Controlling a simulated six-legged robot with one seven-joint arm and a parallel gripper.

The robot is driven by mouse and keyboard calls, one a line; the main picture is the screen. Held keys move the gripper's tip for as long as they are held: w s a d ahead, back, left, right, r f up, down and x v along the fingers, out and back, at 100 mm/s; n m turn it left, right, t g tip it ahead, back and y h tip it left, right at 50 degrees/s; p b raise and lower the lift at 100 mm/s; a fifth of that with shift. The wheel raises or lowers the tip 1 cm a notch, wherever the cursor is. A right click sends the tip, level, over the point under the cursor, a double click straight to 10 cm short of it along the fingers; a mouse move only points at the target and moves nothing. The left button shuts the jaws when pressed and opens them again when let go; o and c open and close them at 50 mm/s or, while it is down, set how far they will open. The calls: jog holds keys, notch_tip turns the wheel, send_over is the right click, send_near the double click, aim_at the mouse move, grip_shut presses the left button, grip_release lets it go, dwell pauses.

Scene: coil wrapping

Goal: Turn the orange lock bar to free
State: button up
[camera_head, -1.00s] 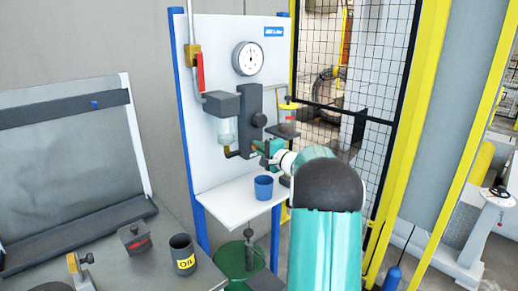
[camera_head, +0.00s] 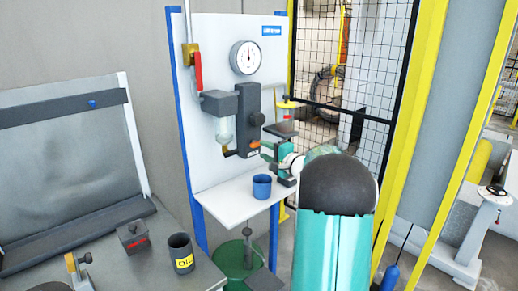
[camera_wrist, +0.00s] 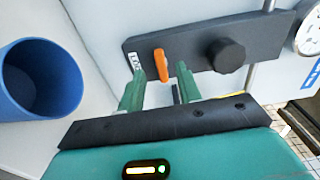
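The orange lock bar (camera_wrist: 161,64) sits on the front of a dark block (camera_wrist: 210,42). In the wrist view it stands across the block's long direction, beside a small white label. It also shows in the head view as a small orange piece (camera_head: 254,143) near the block's lower end, lying about level. My gripper (camera_wrist: 160,88) is open, with one green finger to each side of the bar's line in the wrist view. A gap shows between fingers and bar; I see no contact. In the head view my gripper (camera_head: 266,151) is just right of the bar.
A round black knob (camera_wrist: 226,55) sticks out beside the bar. A blue cup (camera_head: 262,187) stands on the white shelf (camera_head: 225,195) below. A gauge (camera_head: 244,58), a red-handled valve (camera_head: 197,72) and a small jar (camera_head: 285,126) surround the block.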

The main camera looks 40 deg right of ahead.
jog(key=s, duration=0.9)
jog(key=shift+d, duration=0.1)
jog(key=s+a+n+g+y, duration=0.1)
jog(key=a+n+g+y, duration=0.6)
jog(key=a, duration=2.2)
jog(key=s+a+f+n+g+h, duration=0.2)
jog(key=s+a+n+g, duration=0.3)
jog(key=s+a, duration=0.5)
jog(key=s+a+f+n+h, duration=0.1)
jog(key=s+n+h, duration=0.1)
jog(key=s, duration=0.3)
jog(key=s+a+f+n+h, duration=0.1)
jog(key=s+a+n+h, duration=0.1)
jog(key=s, duration=0.3)
jog(key=shift+a+n+h, duration=0.3)
jog(key=shift+n+h, duration=0.5)
